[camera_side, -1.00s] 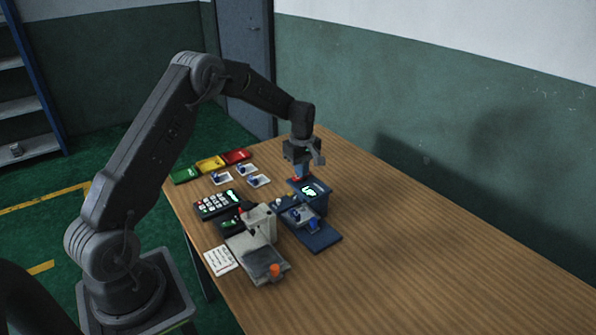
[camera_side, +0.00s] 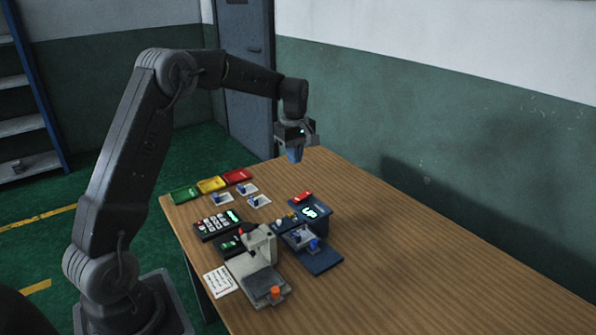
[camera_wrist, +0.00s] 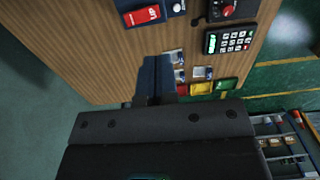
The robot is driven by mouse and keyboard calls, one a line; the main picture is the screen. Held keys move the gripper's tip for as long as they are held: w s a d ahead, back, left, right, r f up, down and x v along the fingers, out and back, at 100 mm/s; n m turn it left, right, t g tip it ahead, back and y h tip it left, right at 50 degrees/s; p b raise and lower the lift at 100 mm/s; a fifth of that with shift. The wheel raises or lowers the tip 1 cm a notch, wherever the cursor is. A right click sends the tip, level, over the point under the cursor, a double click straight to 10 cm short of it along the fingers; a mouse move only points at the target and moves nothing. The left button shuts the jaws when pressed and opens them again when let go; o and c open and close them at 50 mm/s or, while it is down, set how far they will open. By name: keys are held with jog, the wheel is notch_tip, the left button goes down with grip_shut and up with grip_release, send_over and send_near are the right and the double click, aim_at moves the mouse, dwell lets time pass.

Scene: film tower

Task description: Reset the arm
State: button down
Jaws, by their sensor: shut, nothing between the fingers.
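My gripper (camera_side: 294,155) hangs above the far part of the table, pointing down, with its blue fingertips together and nothing between them. It is clear of the blue machine (camera_side: 316,214) with the lit display and red top piece, which stands below it. In the wrist view my gripper's blue fingers (camera_wrist: 156,75) show over the wooden table, and the blue machine with its red piece (camera_wrist: 143,15) is at the top edge.
The wooden table (camera_side: 400,265) is bare to the right. Green, yellow and red trays (camera_side: 211,185), small white cards with blue parts (camera_side: 247,189), a keypad (camera_side: 217,224), a grey device (camera_side: 259,245) and a paper note (camera_side: 220,281) occupy its left side.

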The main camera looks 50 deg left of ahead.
jog(key=shift+s+r, duration=0.15)
jog(key=shift+r, duration=0.7)
